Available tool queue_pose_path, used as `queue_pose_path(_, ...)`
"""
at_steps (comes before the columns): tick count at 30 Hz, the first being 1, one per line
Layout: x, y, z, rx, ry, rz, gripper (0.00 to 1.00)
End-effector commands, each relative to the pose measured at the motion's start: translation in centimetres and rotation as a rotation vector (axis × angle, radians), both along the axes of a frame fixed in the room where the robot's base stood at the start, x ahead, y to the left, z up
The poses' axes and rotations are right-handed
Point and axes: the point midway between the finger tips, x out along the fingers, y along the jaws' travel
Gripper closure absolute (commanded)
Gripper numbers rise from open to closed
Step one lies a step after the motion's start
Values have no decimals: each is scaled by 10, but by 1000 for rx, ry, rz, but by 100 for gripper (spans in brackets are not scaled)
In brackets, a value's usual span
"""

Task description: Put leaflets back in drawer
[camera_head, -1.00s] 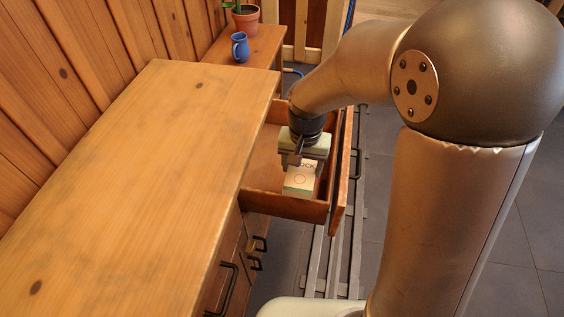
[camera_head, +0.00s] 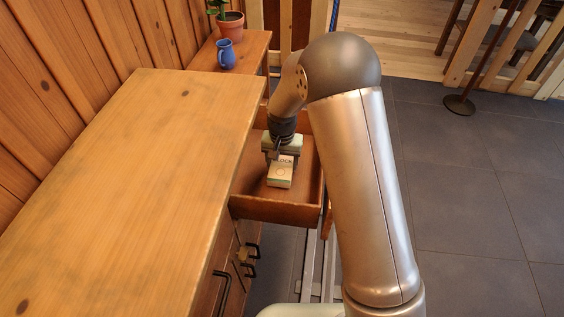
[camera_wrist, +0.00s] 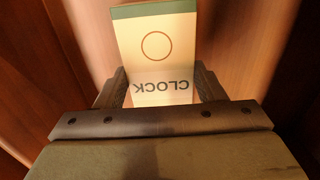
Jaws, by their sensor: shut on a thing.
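My gripper (camera_head: 281,157) reaches down into the open drawer (camera_head: 270,212) of the wooden cabinet. It is shut on a leaflet (camera_head: 280,175), a pale cream piece with a green band, a ring outline and the word CLOCK. In the wrist view the leaflet (camera_wrist: 156,42) stands out beyond the fingers, which press on its two sides near the lettering. I cannot tell whether the leaflet touches the drawer floor. No other leaflet shows in the visible part of the drawer.
The wooden cabinet top (camera_head: 130,190) is bare. Black handles (camera_head: 222,293) show on its front below. A blue mug (camera_head: 225,53) and a potted plant (camera_head: 230,25) stand on a lower surface behind. The tiled floor (camera_head: 470,180) on the right is mostly clear.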

Motion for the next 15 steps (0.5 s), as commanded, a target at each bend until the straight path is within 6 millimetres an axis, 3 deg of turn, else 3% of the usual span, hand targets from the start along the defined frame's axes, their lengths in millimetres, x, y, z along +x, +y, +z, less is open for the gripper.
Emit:
queue_pose_path(12, 0, 0, -10, 0, -1, 0, 63)
queue_pose_path(13, 0, 0, -10, 0, -1, 0, 34)
queue_pose_path(15, 0, 0, -9, 0, -1, 0, 15)
